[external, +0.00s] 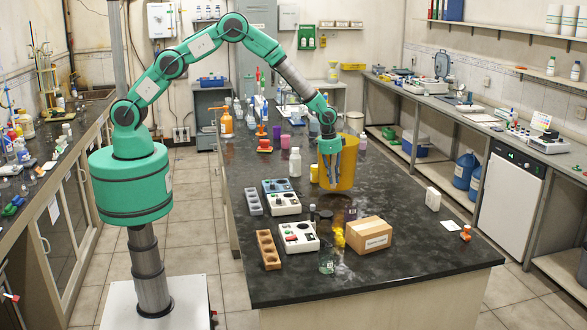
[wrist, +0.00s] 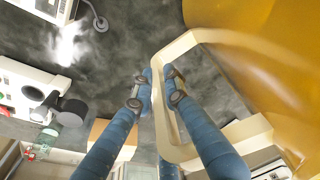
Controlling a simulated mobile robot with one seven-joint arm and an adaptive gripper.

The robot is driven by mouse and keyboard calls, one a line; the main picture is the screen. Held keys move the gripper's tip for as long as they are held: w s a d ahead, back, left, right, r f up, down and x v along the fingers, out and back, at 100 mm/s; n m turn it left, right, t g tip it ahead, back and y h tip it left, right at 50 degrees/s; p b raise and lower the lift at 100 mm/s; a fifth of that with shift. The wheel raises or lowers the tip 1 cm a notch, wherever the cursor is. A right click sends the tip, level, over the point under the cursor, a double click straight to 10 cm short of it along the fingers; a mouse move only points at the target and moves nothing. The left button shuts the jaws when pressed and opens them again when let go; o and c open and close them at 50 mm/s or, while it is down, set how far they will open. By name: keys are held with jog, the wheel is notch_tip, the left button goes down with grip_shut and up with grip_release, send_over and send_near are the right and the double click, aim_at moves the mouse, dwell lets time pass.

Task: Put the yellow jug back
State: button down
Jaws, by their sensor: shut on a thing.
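The yellow jug (external: 347,165) is a large amber-yellow vessel, upright in the external view and apparently raised over the dark bench top (external: 400,258). In the wrist view the jug (wrist: 270,60) fills the right side, with its cream loop handle (wrist: 176,48) facing my gripper. My gripper (external: 333,178) is at the near side of the jug. In the wrist view its blue fingers (wrist: 158,78) are on either side of a bar of the handle, shut on it. The jug's base is out of the wrist view.
A cardboard box (external: 369,235), white instruments (external: 300,237) and a wooden rack (external: 268,249) stand on the near bench. A white bottle (external: 295,162) stands left of the jug. A white block (external: 433,198) is at the right edge. Bare bench lies between box and block.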

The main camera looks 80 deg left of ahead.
aim_at(347, 177)
jog(key=shift+w+d+f+p, duration=0.1)
jog(key=shift+w+d+p, duration=0.1)
jog(key=shift+w, duration=1.2)
jog(key=shift+w+d+f+p, duration=0.1)
jog(key=shift+w+d, duration=0.1)
jog(key=shift+w, duration=1.15)
jog(key=shift+w+f+p, duration=0.15)
jog(key=shift+f+p, duration=0.1)
jog(key=shift+f, duration=0.65)
jog(key=shift+w+f+p, duration=0.15)
jog(key=shift+f+p, duration=0.05)
jog(key=shift+f, duration=0.7)
jog(key=c, duration=1.7)
grip_release()
jog(key=shift+c, duration=0.2)
notch_tip(347, 177, up, 12)
jog(key=s+b, duration=0.1)
jog(key=shift+s, duration=0.4)
jog(key=shift+a+f, duration=0.1)
